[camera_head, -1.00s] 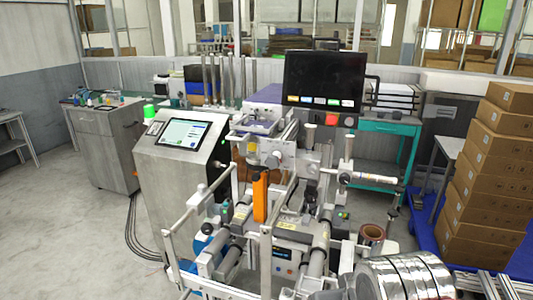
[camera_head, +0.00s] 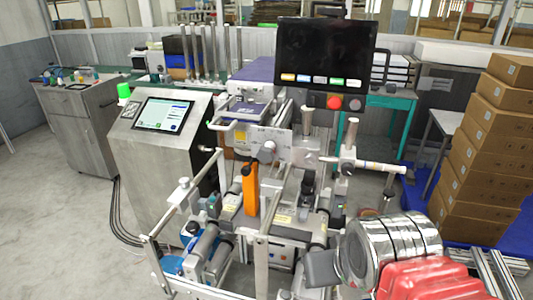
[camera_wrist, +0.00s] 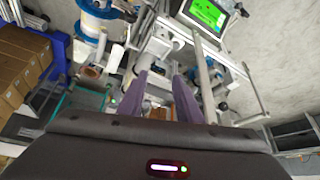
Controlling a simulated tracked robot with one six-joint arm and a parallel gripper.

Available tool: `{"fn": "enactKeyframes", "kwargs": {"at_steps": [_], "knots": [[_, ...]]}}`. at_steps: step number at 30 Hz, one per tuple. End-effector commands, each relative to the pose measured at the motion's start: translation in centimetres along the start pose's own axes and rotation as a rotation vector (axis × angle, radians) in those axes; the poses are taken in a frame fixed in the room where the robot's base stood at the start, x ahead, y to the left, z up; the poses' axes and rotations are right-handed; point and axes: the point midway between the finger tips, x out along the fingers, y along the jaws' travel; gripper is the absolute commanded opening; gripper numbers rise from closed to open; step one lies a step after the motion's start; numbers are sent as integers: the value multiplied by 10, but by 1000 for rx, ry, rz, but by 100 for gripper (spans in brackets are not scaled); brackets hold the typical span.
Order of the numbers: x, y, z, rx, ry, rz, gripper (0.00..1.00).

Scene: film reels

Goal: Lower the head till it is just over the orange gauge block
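The orange gauge block (camera_head: 251,190) stands upright in the middle of the machine in the head view. A light grey head with a round knob (camera_head: 267,149) sits above and beside the block's upper end. I cannot tell how large the gap between them is. My gripper (camera_wrist: 161,76) shows in the wrist view as two purple-grey fingers, apart, with nothing visible held between them. Machine parts lie beyond the fingers.
A steel cabinet with a touch panel (camera_head: 161,113) stands left of the head. A black monitor (camera_head: 325,53) is behind it. Bars and rollers (camera_head: 205,247) crowd the front. A horizontal white arm (camera_head: 370,163) sticks out right. Cardboard boxes (camera_head: 495,150) are stacked at far right.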

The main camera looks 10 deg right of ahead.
Motion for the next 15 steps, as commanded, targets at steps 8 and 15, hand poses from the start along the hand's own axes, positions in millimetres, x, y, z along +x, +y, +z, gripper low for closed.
{"fn": "enactKeyframes", "kwargs": {"at_steps": [8, 15], "knots": [[2, -2, 1, -16, -31, -19, 32], [10, -12, 3, -96, -161, -151, 32]]}}
